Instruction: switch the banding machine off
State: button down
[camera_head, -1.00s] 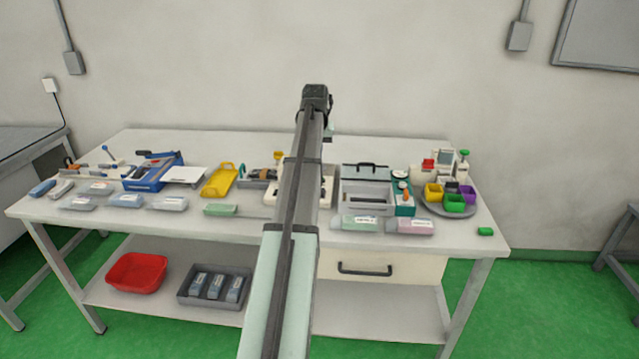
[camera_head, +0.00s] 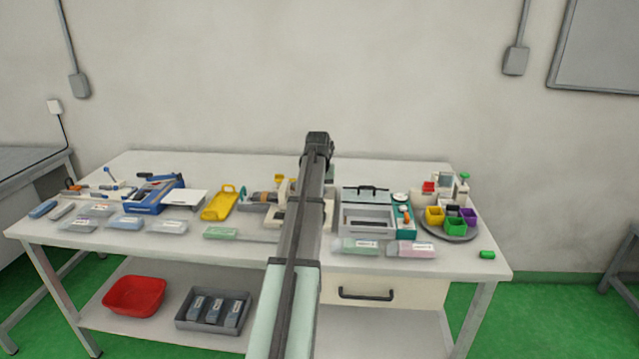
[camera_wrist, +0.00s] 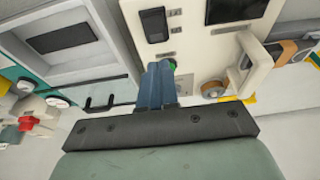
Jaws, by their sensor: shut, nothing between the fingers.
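The banding machine is a cream unit, mostly hidden behind my arm in the head view, with a bit of its front (camera_head: 279,217) showing at the arm's left. In the wrist view its cream panel (camera_wrist: 195,45) fills the upper middle.
A grey box with a handle (camera_head: 367,191) stands close to the right.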

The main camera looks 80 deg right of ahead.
jog(key=x, duration=0.4)
jog(key=a+x, duration=0.1)
jog(key=x, duration=0.1)
jog(key=shift+f, duration=0.35)
jog(key=shift+d+f+y, duration=0.15)
jog(key=shift+d+y, duration=0.05)
jog(key=shift+y, duration=0.2)
jog(key=shift+a+f, duration=0.15)
jog(key=shift+a, duration=0.05)
jog(key=shift+a, duration=0.2)
jog(key=shift+a+f, duration=0.1)
jog(key=shift+a, duration=0.65)
